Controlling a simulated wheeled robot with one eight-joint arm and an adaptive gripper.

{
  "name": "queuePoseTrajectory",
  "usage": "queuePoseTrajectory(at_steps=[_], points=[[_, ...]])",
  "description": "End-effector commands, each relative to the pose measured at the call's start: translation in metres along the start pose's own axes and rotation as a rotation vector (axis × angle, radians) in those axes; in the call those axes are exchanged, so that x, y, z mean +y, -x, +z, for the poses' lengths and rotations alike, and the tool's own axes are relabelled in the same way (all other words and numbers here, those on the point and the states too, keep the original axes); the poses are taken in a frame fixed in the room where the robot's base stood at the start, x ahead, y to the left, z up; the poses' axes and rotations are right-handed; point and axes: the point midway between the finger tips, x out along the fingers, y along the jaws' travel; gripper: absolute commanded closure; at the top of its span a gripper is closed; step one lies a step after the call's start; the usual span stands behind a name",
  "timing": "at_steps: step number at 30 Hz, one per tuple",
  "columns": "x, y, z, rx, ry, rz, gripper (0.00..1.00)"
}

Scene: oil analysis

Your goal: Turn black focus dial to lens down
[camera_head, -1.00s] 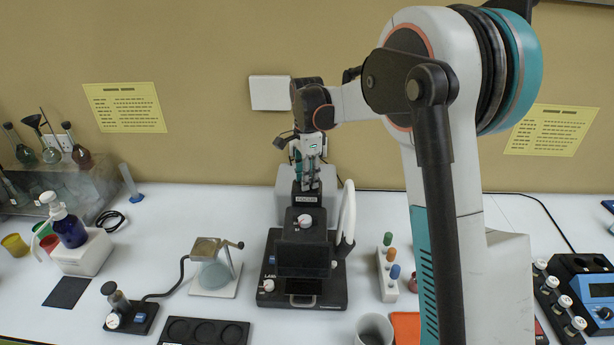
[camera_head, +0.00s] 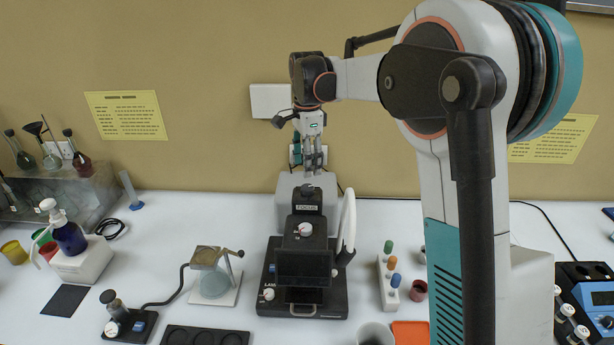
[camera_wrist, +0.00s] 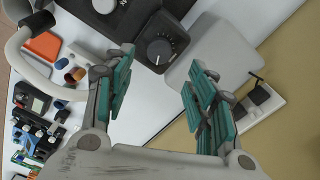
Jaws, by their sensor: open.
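The black focus dial (camera_wrist: 160,49) is a round knob with pale tick marks around it, on a small black housing. In the head view this housing (camera_head: 307,194) stands at the back of the black instrument, above a FOCUS label; the dial's setting is too small to read there. A short pale mark shows on the dial in the wrist view. My gripper (camera_head: 312,170) hangs above the housing, fingers pointing down, apart from it. In the wrist view my gripper (camera_wrist: 157,75) is open and empty, its teal-padded fingers on either side of the dial's view.
The black instrument (camera_head: 330,299) has a white-topped knob (camera_head: 305,229) nearer the front. A white curved piece (camera_head: 347,222) rises at its right. A grey box (camera_head: 284,190) stands behind, near the wall. A rack with coloured caps (camera_head: 389,286) stands to the right.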

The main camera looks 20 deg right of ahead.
Motion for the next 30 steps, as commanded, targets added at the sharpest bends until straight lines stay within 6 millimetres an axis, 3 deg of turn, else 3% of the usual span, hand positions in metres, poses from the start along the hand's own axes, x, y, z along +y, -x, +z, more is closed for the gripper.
queuePoseTrajectory(at_steps=[3,9,22,26,30], points=[[0.000,0.020,0.000,0.000,0.000,0.000,0.49],[0.000,0.038,0.000,0.000,0.000,0.000,0.49],[0.002,0.042,0.000,0.000,0.006,-0.003,0.49],[0.014,0.043,0.002,0.003,0.054,-0.023,0.49],[0.038,0.046,0.004,0.013,0.162,-0.069,0.49]])
